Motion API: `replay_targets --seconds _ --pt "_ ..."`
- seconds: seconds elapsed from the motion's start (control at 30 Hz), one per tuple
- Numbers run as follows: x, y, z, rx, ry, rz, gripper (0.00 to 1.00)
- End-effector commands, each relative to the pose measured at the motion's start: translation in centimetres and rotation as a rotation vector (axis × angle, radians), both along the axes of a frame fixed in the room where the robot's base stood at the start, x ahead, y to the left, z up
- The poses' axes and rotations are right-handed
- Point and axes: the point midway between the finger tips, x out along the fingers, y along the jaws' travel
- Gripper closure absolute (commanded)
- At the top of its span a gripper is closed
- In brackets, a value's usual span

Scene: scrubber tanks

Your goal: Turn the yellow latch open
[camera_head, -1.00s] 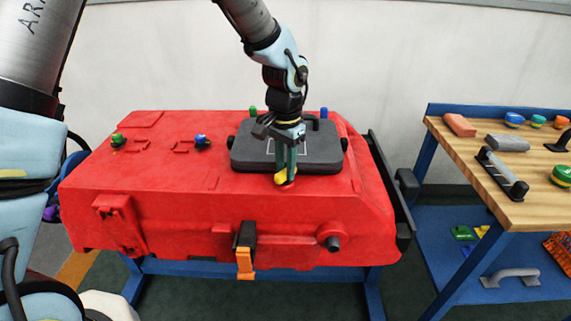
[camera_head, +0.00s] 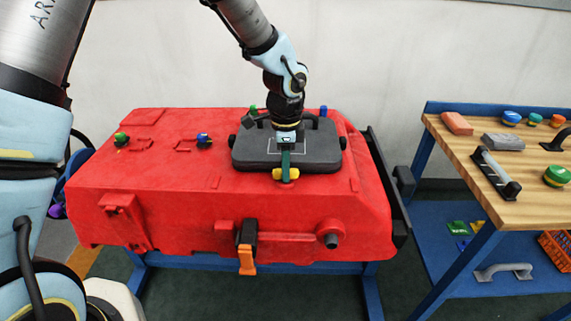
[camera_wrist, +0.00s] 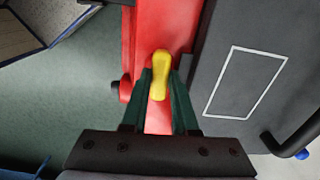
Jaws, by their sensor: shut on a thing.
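The yellow latch (camera_head: 293,174) is at the front edge of the dark grey lid (camera_head: 245,157) on the red tank (camera_head: 130,180). In the wrist view the yellow latch (camera_wrist: 159,68) lies between the green fingers, its long side roughly parallel to the lid's edge. My gripper (camera_head: 286,173) points down from above and is closed on the latch. In the head view the fingers line up one behind the other and hide the latch's middle. In the wrist view my gripper (camera_wrist: 160,88) has one finger on each side of it.
An orange-and-black clasp (camera_head: 247,250) hangs on the tank's front. Small green (camera_head: 121,139) and blue (camera_head: 203,138) fittings stand on its top at left. A wooden bench (camera_head: 530,165) with several tools stands to the right, apart from the tank.

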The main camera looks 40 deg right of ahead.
Motion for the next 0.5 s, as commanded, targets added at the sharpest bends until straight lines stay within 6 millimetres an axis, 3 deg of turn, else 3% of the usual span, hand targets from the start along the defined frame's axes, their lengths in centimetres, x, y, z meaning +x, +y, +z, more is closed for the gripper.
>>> replay_targets --seconds 0.5 --pt "-0.01 -0.09 0.01 -0.002 0.000 -0.072 1.00"
